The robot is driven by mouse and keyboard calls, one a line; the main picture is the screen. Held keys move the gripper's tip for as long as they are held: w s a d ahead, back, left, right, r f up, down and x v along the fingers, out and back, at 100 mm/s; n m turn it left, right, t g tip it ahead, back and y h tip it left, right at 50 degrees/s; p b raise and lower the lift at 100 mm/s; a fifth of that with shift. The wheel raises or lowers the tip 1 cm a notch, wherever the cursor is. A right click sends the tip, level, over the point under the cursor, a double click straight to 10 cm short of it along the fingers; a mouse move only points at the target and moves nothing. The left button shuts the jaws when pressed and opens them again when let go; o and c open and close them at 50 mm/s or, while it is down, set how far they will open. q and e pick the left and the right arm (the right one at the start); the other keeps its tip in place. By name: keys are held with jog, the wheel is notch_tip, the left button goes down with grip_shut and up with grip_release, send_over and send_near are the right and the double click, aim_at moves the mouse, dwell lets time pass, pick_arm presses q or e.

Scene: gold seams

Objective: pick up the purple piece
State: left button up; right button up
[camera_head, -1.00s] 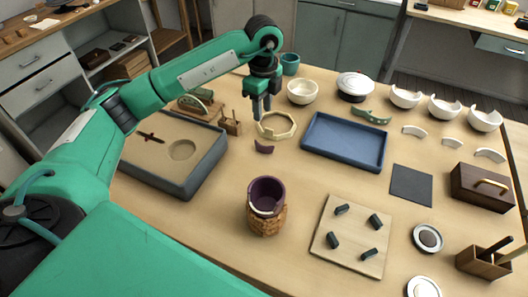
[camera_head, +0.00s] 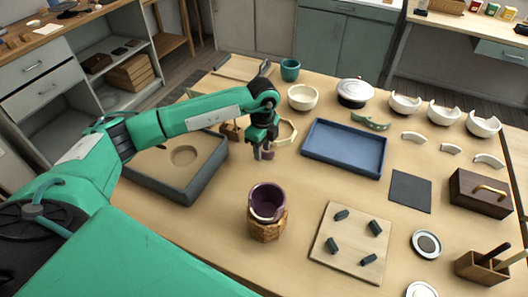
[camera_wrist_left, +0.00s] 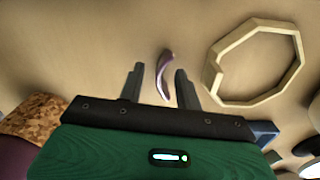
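The purple piece (camera_wrist_left: 165,76) is a small curved shard lying on the table. In the wrist view it sits between the two dark fingers of my left gripper (camera_wrist_left: 160,86), with a gap on each side. My left gripper (camera_head: 259,153) is open and low over the table in the head view, hiding most of the purple piece (camera_head: 268,155). A purple cup (camera_head: 268,203) stands on a cork ring (camera_head: 267,227) nearer me. My right gripper is out of view.
A pale octagonal frame (camera_wrist_left: 222,84) lies right beside the piece. A blue tray (camera_head: 343,170) is to the right, a sand tray (camera_head: 207,178) to the left. A board with several dark pegs (camera_head: 330,265) lies in front. Bare table surrounds the cup.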

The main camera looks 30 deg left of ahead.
pick_arm(q)
jog(key=shift+f, duration=0.6)
grip_shut()
jog(key=shift+r, duration=0.1)
